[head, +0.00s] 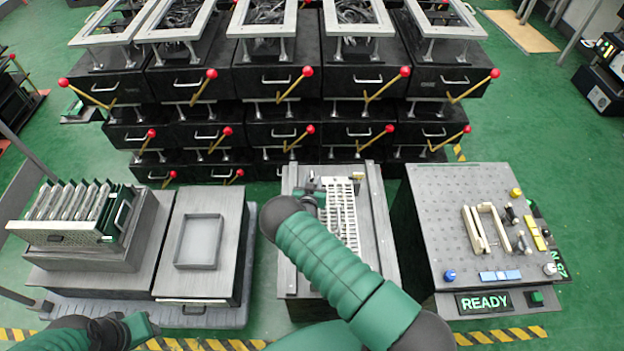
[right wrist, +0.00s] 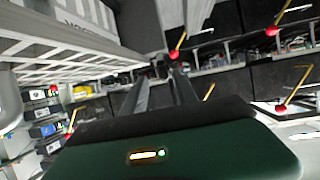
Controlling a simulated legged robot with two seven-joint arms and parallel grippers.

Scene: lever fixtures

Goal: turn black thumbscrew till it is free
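My right arm reaches over the middle bench (head: 290,270), and its wrist hides part of what lies there. My right gripper (head: 312,190) is small and partly hidden beside a pale slotted rack (head: 342,212). In the right wrist view its two dark fingers (right wrist: 162,88) stand apart with a gap and nothing visible between them. I cannot pick out the black thumbscrew for certain; a small dark part shows at the rack's far left end.
Black drawer units (head: 277,80) with red-knobbed levers stand behind. At left are a rack of upright plates (head: 75,210) and a shallow grey tray (head: 199,241). At right is a perforated board (head: 440,220) with knobs, pale blocks and a READY sign (head: 484,303).

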